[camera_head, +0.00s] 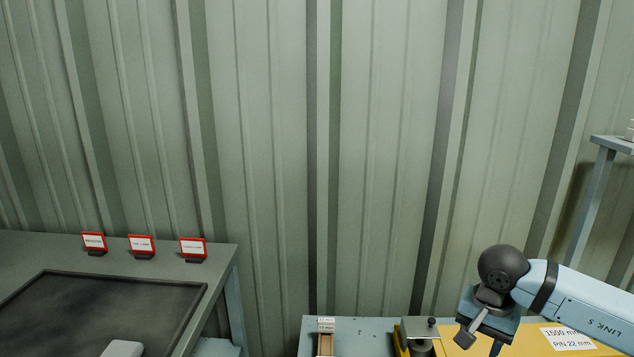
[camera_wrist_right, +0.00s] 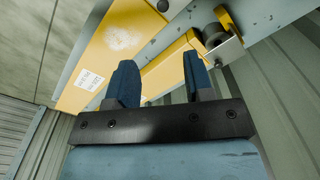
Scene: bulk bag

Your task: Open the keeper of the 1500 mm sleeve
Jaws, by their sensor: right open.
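The yellow sleeve (camera_head: 530,344) lies at the bottom right of the head view. Its white label (camera_head: 568,339) reads 1500 mm, PIN 22 mm. A grey metal bracket with a dark knob (camera_head: 418,333) sits at its left end; I cannot tell whether this is the keeper. In the right wrist view the yellow sleeve (camera_wrist_right: 122,40) shows beyond the fingers, with a metal bracket and round part (camera_wrist_right: 218,45) at upper right. My right gripper (camera_head: 478,345) is above the sleeve, right of the bracket. It is open, with nothing between its fingers (camera_wrist_right: 158,82). My left gripper is not in view.
A grey-green bench (camera_head: 120,262) with a dark mat stands at left, bearing three red-framed signs (camera_head: 142,244). A small labelled block (camera_head: 326,335) stands left of the bracket on the blue surface. A blue shelf frame (camera_head: 600,175) is at far right. A ribbed wall closes the back.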

